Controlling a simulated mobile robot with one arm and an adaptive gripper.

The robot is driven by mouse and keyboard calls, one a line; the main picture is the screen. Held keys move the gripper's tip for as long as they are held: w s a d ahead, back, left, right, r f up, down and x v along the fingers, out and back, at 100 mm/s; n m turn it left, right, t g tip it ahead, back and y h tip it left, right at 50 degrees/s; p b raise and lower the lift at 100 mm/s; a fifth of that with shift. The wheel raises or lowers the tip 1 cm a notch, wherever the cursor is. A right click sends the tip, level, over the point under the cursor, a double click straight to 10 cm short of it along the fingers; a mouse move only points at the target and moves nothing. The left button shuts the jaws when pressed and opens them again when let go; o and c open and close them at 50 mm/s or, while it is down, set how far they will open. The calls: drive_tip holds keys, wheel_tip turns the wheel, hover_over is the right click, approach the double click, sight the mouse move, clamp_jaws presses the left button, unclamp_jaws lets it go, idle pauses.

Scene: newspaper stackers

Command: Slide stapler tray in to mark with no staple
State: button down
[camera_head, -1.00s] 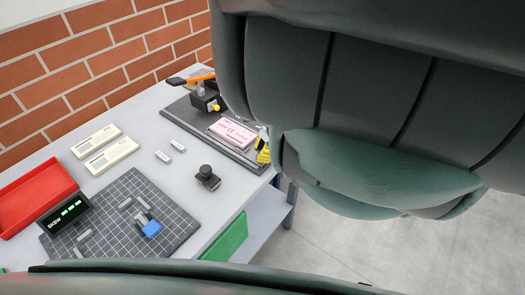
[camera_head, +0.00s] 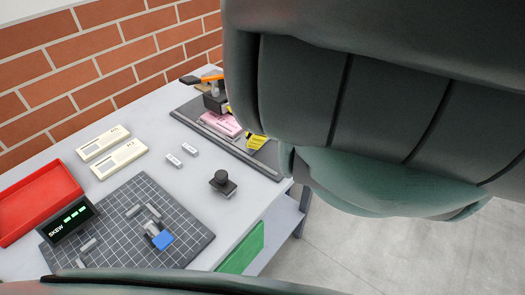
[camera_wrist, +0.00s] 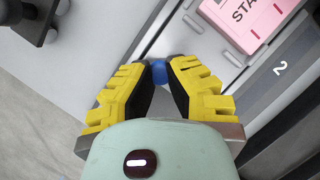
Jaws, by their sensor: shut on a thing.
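The stapler (camera_head: 213,99), a black block with an orange lever, stands on a dark base plate (camera_head: 258,168) at the back of the table. A pink block (camera_head: 221,124) lies against its front, its far end partly hidden at the stapler. The pink block, marked "STA", also shows in the wrist view (camera_wrist: 250,18). My gripper (camera_head: 256,143) has yellow fingers just in front of the pink block. In the wrist view my gripper (camera_wrist: 160,75) is shut on a small blue knob (camera_wrist: 159,70) beside a grey rail. The tray under the block and the mark are not clearly visible.
A black round knob on a base (camera_head: 222,183) stands near the table's front edge. My arm covers the right side.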

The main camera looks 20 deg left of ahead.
sight(240, 142)
drive_tip(key=a+b, duration=0.1)
drive_tip(key=b, duration=0.1)
drive_tip(key=w+a+f+b, duration=0.1)
drive_tip(key=b, duration=0.1)
drive_tip(key=shift+w+a+f, duration=0.1)
drive_tip(key=shift+a, duration=0.1)
drive_tip(key=shift+w+a+b, duration=0.15)
drive_tip(key=shift+a+b, duration=0.5)
drive_tip(key=shift+b, duration=0.2)
drive_tip(key=shift+a+r, duration=0.3)
drive_tip(key=shift+r, duration=0.05)
drive_tip(key=c, duration=1.1)
unclamp_jaws()
drive_tip(key=shift+d, duration=0.1)
drive_tip(key=shift+c, duration=0.2)
drive_tip(key=o, duration=0.3)
drive_tip(key=shift+o, duration=0.2)
drive_tip(key=shift+r, duration=0.1)
